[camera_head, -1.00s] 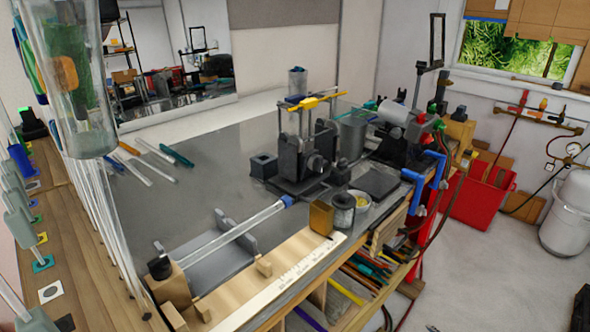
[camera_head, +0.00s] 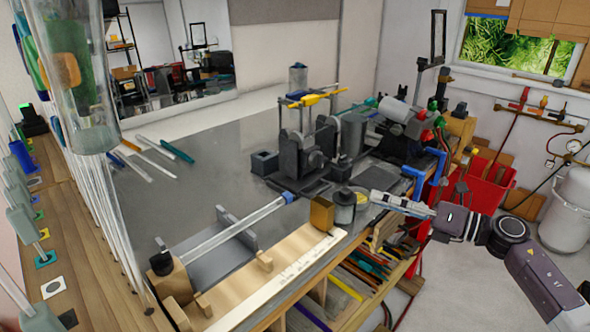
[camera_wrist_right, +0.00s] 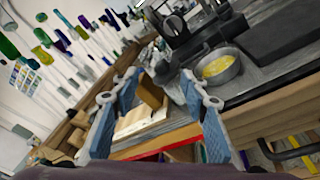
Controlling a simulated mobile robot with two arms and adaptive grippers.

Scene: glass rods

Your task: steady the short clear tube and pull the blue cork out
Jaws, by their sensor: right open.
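The short clear tube (camera_head: 232,228) lies across a grey cradle (camera_head: 218,262) on the bench in the head view. Its near left end is at a wooden block with a dark knob. The blue cork (camera_head: 288,198) sits in its far right end. My right gripper (camera_head: 366,195) comes in from the right and is to the right of the cork, apart from it, beside the dark can. In the right wrist view the right gripper (camera_wrist_right: 161,88) is open with blue pads and nothing held. The tube and cork cannot be made out there. My left gripper is not in view.
An amber block (camera_head: 322,213) and a dark can (camera_head: 345,208) stand between cork and right gripper. A dish of yellow bits (camera_wrist_right: 219,68) shows in the wrist view. A black stand (camera_head: 305,158) rises behind the cork. Upright clear rods (camera_head: 110,220) line the left.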

